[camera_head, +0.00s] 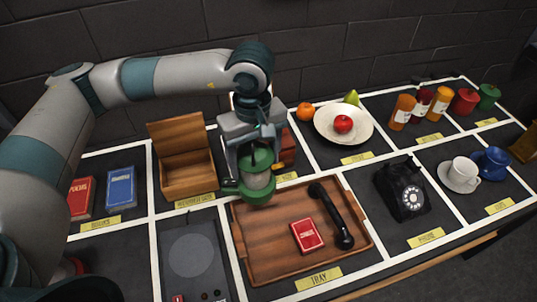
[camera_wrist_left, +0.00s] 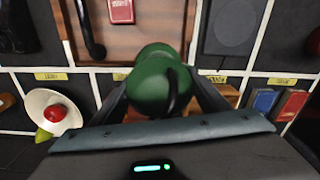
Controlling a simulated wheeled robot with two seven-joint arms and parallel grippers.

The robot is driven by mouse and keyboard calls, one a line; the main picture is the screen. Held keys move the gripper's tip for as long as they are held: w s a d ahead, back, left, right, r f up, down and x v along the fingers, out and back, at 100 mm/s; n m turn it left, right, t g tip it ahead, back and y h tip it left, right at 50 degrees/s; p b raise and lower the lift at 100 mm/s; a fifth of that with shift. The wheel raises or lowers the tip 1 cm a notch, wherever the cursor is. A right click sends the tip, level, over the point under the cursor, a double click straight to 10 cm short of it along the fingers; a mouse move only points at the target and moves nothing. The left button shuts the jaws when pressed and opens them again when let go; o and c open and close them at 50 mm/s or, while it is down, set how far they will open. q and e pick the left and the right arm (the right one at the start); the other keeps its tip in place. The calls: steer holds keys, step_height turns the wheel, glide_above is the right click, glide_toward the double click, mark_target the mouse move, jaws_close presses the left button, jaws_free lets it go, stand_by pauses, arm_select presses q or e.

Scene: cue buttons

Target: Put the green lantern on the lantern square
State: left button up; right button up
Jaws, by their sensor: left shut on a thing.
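The green lantern (camera_head: 257,188) has a green cap and base and a pale middle. My left gripper (camera_head: 254,156) is shut on it and holds it upright near the far left corner of the wooden tray. In the left wrist view, the lantern's green top (camera_wrist_left: 160,85) sits between the two fingers. I cannot tell which square is the lantern square, as no readable label names it. My right gripper is not in view.
The wooden tray (camera_head: 275,270) holds a red card box (camera_head: 307,235) and a black handset (camera_head: 330,215). Nearby are an open wooden box (camera_head: 185,180), a plate of fruit (camera_head: 360,135), and a black telephone (camera_head: 405,190). White lines divide the table into squares.

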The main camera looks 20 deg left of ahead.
arm_select(q)
steer(key=m, duration=0.1)
steer(key=s+a+m, duration=0.1)
steer(key=m, duration=0.1)
steer(key=a+m, duration=0.1)
steer(key=m, duration=0.1)
steer(key=shift+s+a+f, duration=0.15)
steer(key=shift+s+a, duration=0.1)
steer(key=shift+s, duration=0.05)
steer(key=m, duration=0.2)
steer(key=s+a+m, duration=0.1)
steer(key=shift+s+a+f+m, duration=0.1)
steer(key=shift+a+m, duration=0.2)
steer(key=shift+m, duration=0.1)
